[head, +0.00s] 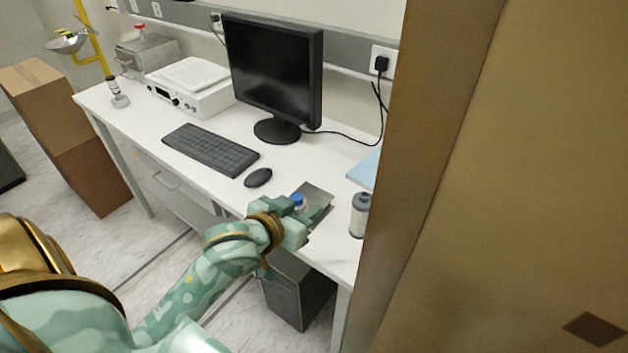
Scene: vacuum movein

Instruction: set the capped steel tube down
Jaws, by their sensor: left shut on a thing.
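The capped steel tube shows mainly as a blue cap (297,198) at the front edge of the white desk. My left gripper (306,213) is shut on it, and the fingers and hand hide most of its body. A flat grey plate or tray (319,195) lies on the desk just behind the gripper. I cannot tell whether the tube touches the plate or the desk. My right gripper is out of view.
A grey cylinder with a dark band (360,215) stands to the right, beside a large brown panel (480,180). A mouse (258,178), keyboard (211,149) and monitor (275,68) are on the white desk (318,160). A dark box (297,290) stands below.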

